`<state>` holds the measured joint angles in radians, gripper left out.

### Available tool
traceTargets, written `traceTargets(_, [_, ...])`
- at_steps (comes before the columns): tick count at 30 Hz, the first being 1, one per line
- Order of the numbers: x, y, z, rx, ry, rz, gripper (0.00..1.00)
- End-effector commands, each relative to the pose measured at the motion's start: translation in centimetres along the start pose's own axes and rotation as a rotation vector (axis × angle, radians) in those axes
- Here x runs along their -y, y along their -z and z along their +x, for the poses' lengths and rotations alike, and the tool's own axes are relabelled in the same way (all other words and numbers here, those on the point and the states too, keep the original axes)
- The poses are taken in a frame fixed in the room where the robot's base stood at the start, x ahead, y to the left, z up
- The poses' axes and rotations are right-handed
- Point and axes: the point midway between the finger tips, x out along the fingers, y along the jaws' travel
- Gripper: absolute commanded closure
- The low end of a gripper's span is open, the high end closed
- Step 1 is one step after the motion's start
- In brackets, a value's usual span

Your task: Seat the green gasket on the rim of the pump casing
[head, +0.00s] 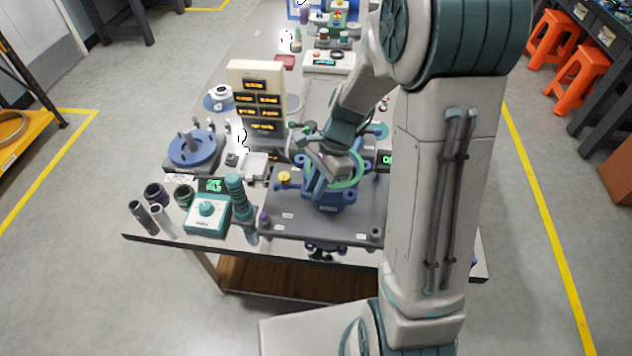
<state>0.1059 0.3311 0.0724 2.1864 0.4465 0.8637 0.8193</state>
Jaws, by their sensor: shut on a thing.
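The pump casing (328,198) is a blue round body with lugs, standing on a dark grey plate on the bench in the middle of the head view. The green gasket (361,172) is a light green ring over the top of the casing, partly hidden by my wrist. My gripper (326,176) points down at the left part of the ring and is shut on it. From this angle I cannot tell whether the gasket touches the casing rim or is just above it.
A blue flanged part (192,148) stands on a block at the left. A cream panel with lit labels (257,90) rises behind. The plate's front (310,222) is mostly clear.

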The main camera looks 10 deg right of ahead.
Motion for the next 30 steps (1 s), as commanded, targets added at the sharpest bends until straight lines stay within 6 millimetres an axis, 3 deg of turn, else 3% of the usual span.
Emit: traceTargets(30, [0.52, -0.43, 0.36, 0.000, 0.000, -0.001, 1.00])
